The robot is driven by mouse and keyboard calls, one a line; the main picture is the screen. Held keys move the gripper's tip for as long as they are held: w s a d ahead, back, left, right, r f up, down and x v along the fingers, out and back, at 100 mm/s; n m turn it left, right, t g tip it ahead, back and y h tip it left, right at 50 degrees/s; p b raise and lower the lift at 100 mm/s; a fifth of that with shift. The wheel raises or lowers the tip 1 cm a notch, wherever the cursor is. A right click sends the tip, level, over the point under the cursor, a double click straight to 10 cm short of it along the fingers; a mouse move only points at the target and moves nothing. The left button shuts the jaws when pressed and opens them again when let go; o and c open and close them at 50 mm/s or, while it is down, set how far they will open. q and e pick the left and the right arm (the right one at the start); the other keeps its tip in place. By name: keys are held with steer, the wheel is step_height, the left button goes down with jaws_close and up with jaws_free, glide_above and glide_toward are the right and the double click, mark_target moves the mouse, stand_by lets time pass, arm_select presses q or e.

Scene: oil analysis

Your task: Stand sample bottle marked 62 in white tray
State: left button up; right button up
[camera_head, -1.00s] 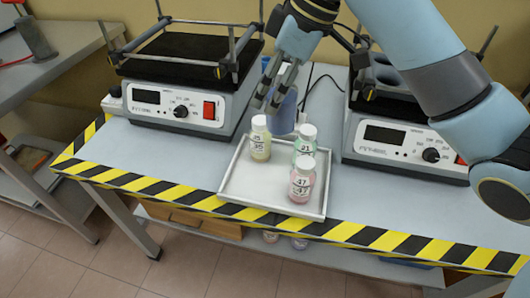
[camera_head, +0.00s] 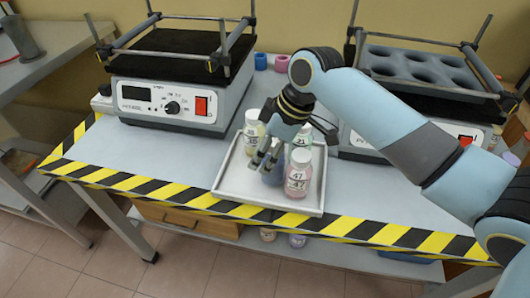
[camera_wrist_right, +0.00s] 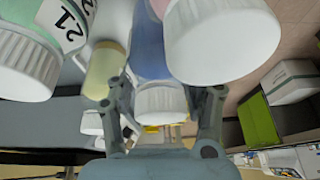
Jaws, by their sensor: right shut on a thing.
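My right gripper (camera_head: 266,160) is over the white tray (camera_head: 231,181), shut on a blue bottle (camera_head: 274,174) with a white cap. Its marking is hidden. The blue bottle also shows between the fingers in the right wrist view (camera_wrist_right: 149,45). It is low among the other bottles; I cannot tell if its base touches the tray. In the tray stand a yellow bottle (camera_head: 252,142), a green bottle marked 21 (camera_head: 304,141) and a pink bottle marked 47 (camera_head: 298,182), all white-capped. The pink bottle is close on the right of the gripper. My left gripper is out of view.
A shaker device (camera_head: 165,103) stands left of the tray and another (camera_head: 390,150) behind right. Small blue (camera_head: 260,61) and pink (camera_head: 282,63) items are at the back. The table has a striped front edge (camera_head: 200,200). The tray's front left part is bare.

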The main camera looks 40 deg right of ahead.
steer(key=o, duration=1.4)
steer(key=shift+f, duration=0.15)
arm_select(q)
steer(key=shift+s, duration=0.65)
arm_select(e)
steer(key=shift+o, duration=0.2)
arm_select(q)
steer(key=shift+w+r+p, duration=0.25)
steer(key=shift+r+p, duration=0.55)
steer(key=shift+p, duration=0.05)
arm_select(e)
steer(key=v, duration=1.2)
